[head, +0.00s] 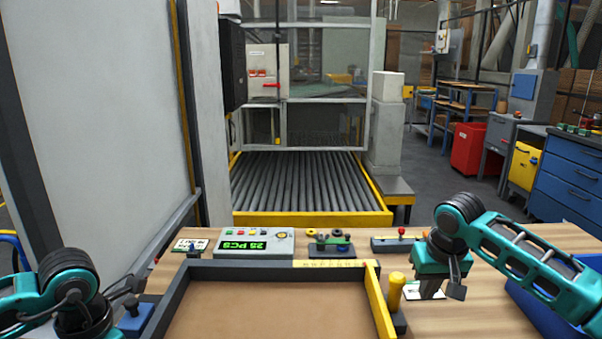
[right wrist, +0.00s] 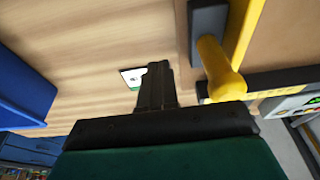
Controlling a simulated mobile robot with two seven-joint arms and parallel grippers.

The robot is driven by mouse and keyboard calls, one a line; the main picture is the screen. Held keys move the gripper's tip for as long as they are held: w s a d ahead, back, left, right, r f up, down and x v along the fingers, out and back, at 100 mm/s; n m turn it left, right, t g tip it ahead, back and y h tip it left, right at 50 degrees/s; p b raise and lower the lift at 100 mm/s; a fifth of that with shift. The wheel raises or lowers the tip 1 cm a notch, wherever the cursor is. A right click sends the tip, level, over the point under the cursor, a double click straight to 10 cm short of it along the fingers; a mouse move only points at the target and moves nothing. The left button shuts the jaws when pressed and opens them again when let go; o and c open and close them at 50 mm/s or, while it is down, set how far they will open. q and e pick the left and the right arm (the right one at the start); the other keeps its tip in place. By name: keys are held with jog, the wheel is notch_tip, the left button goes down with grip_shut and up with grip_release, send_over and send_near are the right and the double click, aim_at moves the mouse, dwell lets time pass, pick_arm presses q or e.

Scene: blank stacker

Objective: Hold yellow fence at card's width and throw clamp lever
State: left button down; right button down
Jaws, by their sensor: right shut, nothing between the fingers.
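The yellow fence (head: 381,308) runs along the right side of the brown-floored tray (head: 270,310); it also shows in the right wrist view (right wrist: 246,30). The yellow clamp lever (head: 396,288) stands upright on a dark base just right of the fence. In the right wrist view the lever (right wrist: 218,68) is a thick yellow handle. A white and green card (head: 411,291) lies on the table, partly hidden behind my right gripper (head: 431,291). That gripper is shut and empty, pointing down, right of the lever and apart from it. My left arm shows at lower left, its fingers unseen.
A blue bin (right wrist: 22,90) is on the right. Bare wood (head: 480,310) lies between bin and lever.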

aim_at(379, 297)
pick_arm(q)
jog(key=shift+r, duration=0.15)
pick_arm(e)
jog(key=shift+a, duration=0.1)
